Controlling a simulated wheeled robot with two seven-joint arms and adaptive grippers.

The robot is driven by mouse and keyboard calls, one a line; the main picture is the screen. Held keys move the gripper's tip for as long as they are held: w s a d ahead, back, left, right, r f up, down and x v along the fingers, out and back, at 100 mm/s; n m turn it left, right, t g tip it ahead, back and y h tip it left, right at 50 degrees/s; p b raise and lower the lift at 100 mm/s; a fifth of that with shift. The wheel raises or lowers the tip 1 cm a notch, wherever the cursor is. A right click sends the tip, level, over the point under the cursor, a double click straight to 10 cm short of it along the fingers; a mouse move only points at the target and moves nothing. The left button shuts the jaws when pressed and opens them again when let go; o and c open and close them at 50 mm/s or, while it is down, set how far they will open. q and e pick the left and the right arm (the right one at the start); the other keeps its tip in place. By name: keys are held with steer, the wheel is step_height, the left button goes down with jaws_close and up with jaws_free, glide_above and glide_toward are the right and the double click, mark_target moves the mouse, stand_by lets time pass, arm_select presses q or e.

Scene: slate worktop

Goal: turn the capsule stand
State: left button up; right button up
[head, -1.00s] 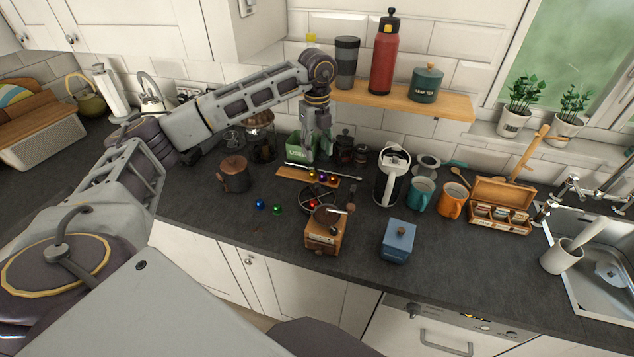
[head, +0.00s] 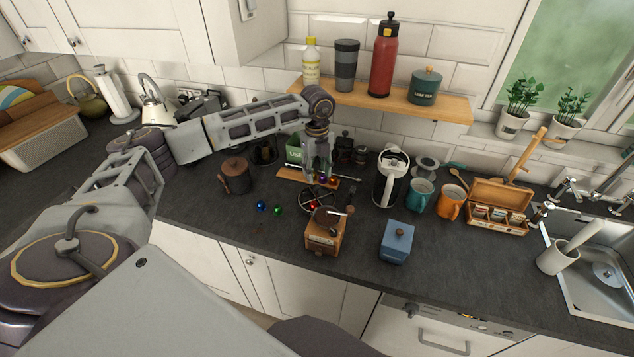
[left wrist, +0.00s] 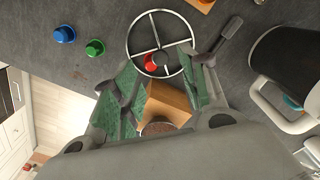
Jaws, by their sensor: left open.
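The capsule stand is a round wire ring with spokes (head: 304,203) on the worktop, also seen in the left wrist view (left wrist: 186,21). A red capsule (left wrist: 151,62) sits inside its ring near the hub. My left gripper (head: 318,178) is above the stand, pointing down, partly covering it in the head view. In the left wrist view its fingers (left wrist: 168,78) are spread apart with nothing held, near the ring's lower edge. A blue capsule (left wrist: 64,34) and a green capsule (left wrist: 95,47) lie apart, left of the stand. My right gripper is not in view.
A wooden coffee grinder (head: 322,238) stands close in front of the stand; it shows between my fingers in the wrist view (left wrist: 166,103). A wooden board (head: 290,174) is behind.

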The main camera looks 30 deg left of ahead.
mark_target(317, 186)
arm_select(q)
steer(key=shift+f+p, duration=0.6)
steer(key=shift+f, duration=2.5)
jaws_close()
